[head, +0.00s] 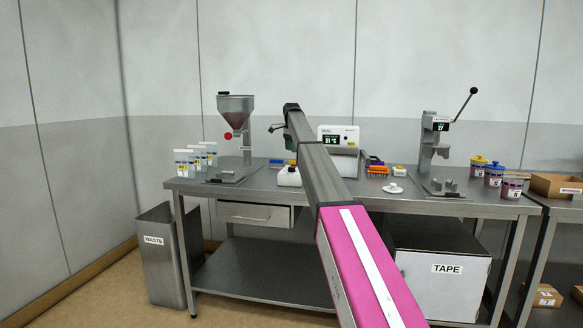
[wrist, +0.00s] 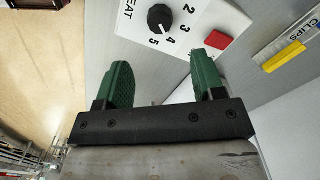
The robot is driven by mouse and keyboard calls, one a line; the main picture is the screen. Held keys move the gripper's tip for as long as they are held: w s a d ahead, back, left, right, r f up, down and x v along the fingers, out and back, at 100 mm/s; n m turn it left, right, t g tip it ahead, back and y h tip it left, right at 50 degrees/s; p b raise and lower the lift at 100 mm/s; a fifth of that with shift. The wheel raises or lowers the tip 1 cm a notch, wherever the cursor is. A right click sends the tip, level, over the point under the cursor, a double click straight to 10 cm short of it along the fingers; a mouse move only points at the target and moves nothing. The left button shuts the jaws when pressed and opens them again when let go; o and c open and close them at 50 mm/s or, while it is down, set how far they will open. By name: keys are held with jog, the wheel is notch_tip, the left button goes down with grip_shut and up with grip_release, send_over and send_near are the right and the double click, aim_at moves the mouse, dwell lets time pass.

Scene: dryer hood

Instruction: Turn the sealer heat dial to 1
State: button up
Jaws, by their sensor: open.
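The black heat dial (wrist: 160,17) sits on a white panel (wrist: 188,38) at the top of the wrist view. The printed numbers 2 to 5 curve around it, and part of the word HEAT shows on its left. A pale mark on the knob seems to face the 4 and 5 side; its exact setting is hard to read. The 1 is out of view. My gripper (wrist: 164,76) is open, its two green fingers apart and empty, short of the dial. In the head view my gripper (head: 289,143) is above the bench, partly hidden by my arm.
A red button (wrist: 219,40) lies right of the numbers, close to my right finger. A CLIPS label (wrist: 291,55) is further right. In the head view, a white unit with a display (head: 351,141) stands behind my arm. A small white device (head: 288,177) sits on the bench (head: 235,187).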

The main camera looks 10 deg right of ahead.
aim_at(292, 169)
notch_tip(292, 169, down, 10)
jog(key=shift+r, duration=0.2)
jog(key=c, duration=0.9)
